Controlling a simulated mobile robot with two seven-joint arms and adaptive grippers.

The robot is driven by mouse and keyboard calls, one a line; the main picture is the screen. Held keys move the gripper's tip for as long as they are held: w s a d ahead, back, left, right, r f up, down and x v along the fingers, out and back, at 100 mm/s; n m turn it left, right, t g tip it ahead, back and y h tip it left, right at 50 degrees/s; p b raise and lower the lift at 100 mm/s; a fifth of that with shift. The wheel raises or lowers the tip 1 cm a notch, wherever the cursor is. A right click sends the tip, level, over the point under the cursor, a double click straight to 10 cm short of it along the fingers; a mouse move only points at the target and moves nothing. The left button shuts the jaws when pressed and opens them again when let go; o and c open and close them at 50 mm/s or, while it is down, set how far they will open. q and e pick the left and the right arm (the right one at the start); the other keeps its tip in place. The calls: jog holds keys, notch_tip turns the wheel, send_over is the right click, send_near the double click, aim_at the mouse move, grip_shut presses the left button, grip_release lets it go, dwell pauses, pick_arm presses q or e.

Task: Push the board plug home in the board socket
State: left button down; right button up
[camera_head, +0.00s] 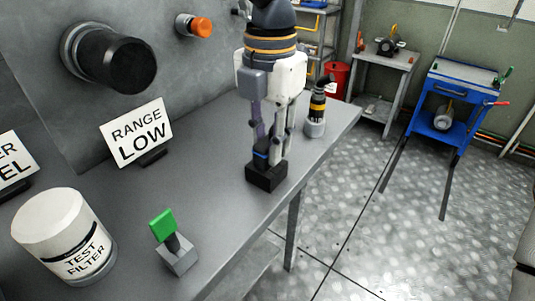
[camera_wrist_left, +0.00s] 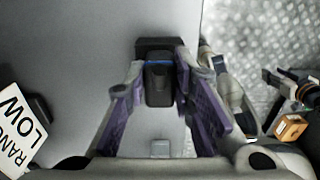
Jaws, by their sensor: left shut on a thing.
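The board plug (camera_head: 261,160) is a dark block with a blue band. It stands upright at the black board socket (camera_head: 266,178) on the grey bench. My left gripper (camera_head: 268,150) comes down from above, its fingers shut on the plug's two sides. In the left wrist view the plug (camera_wrist_left: 158,88) sits between the purple finger pads, and the socket (camera_wrist_left: 158,43) shows just beyond its blue band. The plug's lower end meets the socket; how deep it sits is hidden.
A black-and-yellow cylinder on a grey base (camera_head: 316,115) stands behind the gripper near the bench edge. A RANGE LOW sign (camera_head: 137,132), a green-topped switch (camera_head: 170,240) and a TEST FILTER can (camera_head: 65,235) stand to the left. Bare bench lies between.

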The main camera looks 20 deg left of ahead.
pick_arm(q)
jog(key=shift+r, duration=1.8)
jog(key=shift+r, duration=1.95)
